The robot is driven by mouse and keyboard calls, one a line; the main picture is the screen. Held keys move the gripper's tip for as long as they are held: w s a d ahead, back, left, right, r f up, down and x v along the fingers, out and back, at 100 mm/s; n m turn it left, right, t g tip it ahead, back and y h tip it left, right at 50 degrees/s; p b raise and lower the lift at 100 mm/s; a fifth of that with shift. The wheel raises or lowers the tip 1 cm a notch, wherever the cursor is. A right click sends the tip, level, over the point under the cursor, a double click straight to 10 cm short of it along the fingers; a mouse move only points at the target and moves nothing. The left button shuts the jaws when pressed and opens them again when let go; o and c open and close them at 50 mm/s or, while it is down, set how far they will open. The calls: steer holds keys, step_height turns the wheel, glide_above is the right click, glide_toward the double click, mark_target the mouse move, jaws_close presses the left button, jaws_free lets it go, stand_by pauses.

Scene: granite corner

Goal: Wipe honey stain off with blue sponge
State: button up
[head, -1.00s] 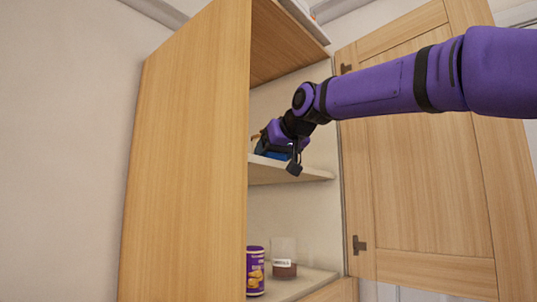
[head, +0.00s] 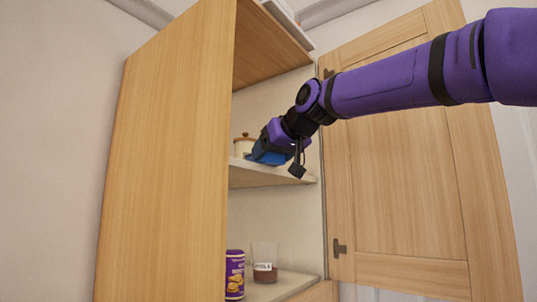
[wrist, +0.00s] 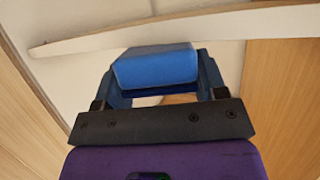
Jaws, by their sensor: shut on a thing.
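The blue sponge (head: 267,155) is held in my gripper (head: 270,150) at the cabinet's upper shelf (head: 262,176). In the wrist view the sponge (wrist: 155,66) sits between the two fingers of my gripper (wrist: 158,75), which is shut on it. The sponge is at the shelf's surface in the head view; whether it touches the board I cannot tell. No honey stain is visible in either view; the shelf's top is seen nearly edge-on and partly hidden by my gripper and the cabinet's side.
A cream pot with a wooden lid (head: 244,145) stands on the upper shelf, close left of the sponge. Below are a purple can (head: 235,275) and a labelled glass jar (head: 264,264). The cabinet side panel (head: 165,160) is on the left; the open door (head: 410,180) is on the right.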

steer(key=shift+r, duration=1.45)
